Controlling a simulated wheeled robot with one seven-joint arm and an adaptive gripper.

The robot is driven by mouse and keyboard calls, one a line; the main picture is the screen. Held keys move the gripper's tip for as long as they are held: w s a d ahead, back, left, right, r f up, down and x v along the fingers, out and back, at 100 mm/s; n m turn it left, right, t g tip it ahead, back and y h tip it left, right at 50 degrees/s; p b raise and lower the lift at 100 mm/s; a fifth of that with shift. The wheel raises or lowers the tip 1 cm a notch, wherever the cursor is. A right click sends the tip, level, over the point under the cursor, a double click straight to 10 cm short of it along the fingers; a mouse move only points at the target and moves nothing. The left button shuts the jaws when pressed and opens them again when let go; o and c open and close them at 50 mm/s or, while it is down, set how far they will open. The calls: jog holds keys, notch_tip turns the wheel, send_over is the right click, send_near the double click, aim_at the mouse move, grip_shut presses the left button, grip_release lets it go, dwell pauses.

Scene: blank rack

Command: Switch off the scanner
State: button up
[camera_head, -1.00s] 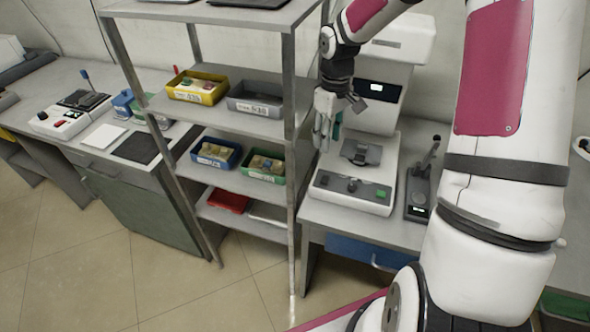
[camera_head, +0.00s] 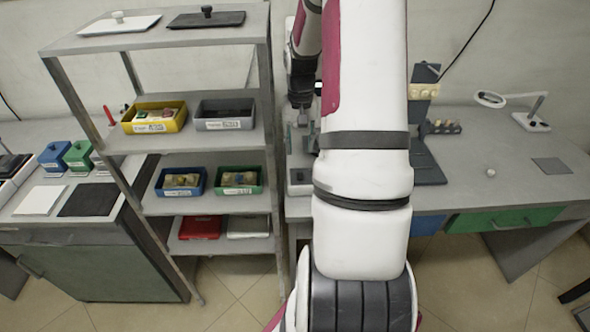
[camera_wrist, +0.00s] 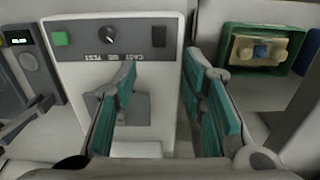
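A white machine has a panel (camera_wrist: 85,75) with a green button (camera_wrist: 61,39), a dark knob (camera_wrist: 113,36) and a black switch (camera_wrist: 158,36), and upside-down lettering in the wrist view. I cannot tell whether it is labelled as the scanner. In the head view, my arm hides most of this machine (camera_head: 299,181). My gripper (camera_wrist: 160,72) is open and empty, its two teal-padded fingers spread over the panel side of the machine. In the head view my gripper (camera_head: 304,137) shows small beside my arm, above the machine; its contact with anything is unclear.
A metal rack (camera_head: 157,207) with several bins stands left of the machine; a green bin (camera_wrist: 290,62) is close to my right finger in the wrist view. A dark device with a small display (camera_wrist: 40,98) is at the other side. The bench (camera_head: 460,185) continues right.

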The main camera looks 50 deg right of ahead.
aim_at(300, 174)
notch_tip(300, 174, down, 10)
jog(key=shift+f, duration=0.15)
dwell(0.3)
grip_shut()
